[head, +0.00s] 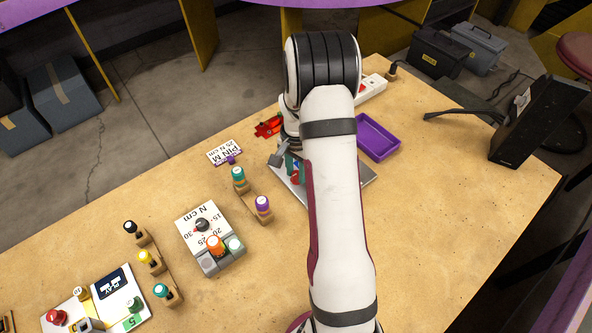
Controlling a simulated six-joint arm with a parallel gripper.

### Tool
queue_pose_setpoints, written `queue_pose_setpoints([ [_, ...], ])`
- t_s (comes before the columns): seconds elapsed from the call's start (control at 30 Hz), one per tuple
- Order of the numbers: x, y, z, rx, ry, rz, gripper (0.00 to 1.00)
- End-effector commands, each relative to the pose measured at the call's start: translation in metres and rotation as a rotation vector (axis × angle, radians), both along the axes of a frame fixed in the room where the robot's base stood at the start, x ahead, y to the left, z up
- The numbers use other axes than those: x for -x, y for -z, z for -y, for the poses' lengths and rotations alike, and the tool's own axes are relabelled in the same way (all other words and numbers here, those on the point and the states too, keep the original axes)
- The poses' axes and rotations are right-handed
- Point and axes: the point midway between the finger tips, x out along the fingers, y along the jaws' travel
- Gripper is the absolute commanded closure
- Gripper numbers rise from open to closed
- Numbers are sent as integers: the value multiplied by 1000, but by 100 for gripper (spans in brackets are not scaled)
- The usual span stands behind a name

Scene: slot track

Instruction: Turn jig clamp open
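A grey metal plate (367,172) lies on the wooden bench, mostly hidden behind my arm. Small teal and red parts (294,170) show at its left side, next to my gripper. I cannot tell which of these parts is the jig clamp or how it is turned. My gripper (279,157) is low over the left edge of the plate, partly hidden by my own arm. Its fingertips are too small and covered to tell whether they are open or shut, or whether they touch anything.
A red item (268,126) lies behind the plate, beside a "PIN M" card (224,152). Teal-capped (238,174) and purple-capped (263,204) drivers stand left of the plate. An N cm dial box (208,238) is farther left. A purple tray (378,140) and black box (538,120) are right.

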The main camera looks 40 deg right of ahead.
Motion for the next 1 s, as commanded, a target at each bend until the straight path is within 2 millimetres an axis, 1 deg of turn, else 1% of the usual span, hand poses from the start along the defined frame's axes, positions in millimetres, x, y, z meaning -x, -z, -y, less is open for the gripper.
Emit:
queue_pose_setpoints([
  [0.03,0,0,0,0,0,0,76],
  [0.17,0,0,0,0,0,0,100],
  [0.47,0,0,0,0,-8,0,100],
  [0.63,0,0,0,-1,-58,0,100],
  [0.77,0,0,0,-1,-138,0,100],
  [1.0,1,0,0,-2,-351,-1,100],
])
